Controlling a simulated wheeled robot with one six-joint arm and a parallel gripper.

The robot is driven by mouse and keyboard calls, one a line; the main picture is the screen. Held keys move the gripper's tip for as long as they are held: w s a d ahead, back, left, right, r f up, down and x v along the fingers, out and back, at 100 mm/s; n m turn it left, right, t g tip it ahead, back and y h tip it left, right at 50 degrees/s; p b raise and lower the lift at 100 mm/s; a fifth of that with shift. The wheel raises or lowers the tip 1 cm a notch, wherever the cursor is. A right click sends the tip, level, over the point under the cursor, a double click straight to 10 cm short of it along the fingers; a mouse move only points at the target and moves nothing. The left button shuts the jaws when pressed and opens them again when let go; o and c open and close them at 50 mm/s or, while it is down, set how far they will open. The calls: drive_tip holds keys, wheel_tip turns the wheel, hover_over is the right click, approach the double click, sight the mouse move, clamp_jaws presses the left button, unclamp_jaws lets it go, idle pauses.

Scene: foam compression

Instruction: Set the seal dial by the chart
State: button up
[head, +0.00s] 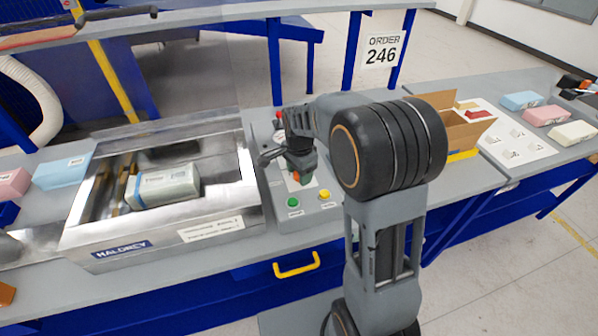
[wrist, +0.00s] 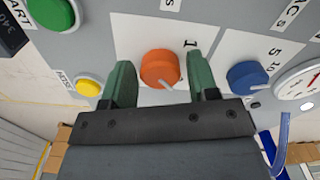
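An orange dial (wrist: 161,68) with a pale pointer sits on a white plate of the grey control panel (head: 272,190). The pointer slants to the lower right in the wrist view, and a "1" is printed beside the dial. My gripper (wrist: 161,82) is open, with one green finger on each side of the dial and gaps showing at both sides. In the head view my gripper (head: 300,168) is over the panel and partly hides the dial. A blue dial (wrist: 247,77) is to the right of the fingers. I cannot tell which printed sheet is the chart.
A green button (head: 293,202) and a yellow button (head: 324,194) are on the panel's near side. A wrapped foam block (head: 165,187) lies in the metal press (head: 75,225) at left. An "ORDER 246" sign (head: 383,50) hangs behind. An open cardboard box (head: 455,132) is at right.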

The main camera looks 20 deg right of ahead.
drive_tip(key=c, duration=0.7)
drive_tip(key=shift+n, duration=0.3)
drive_tip(key=n, duration=0.3)
drive_tip(key=shift+n, duration=0.3)
drive_tip(key=n, duration=0.4)
drive_tip(key=shift+n+b, duration=0.3)
drive_tip(key=shift+b, duration=0.05)
drive_tip(key=n, duration=0.4)
drive_tip(key=shift+n, duration=2.5)
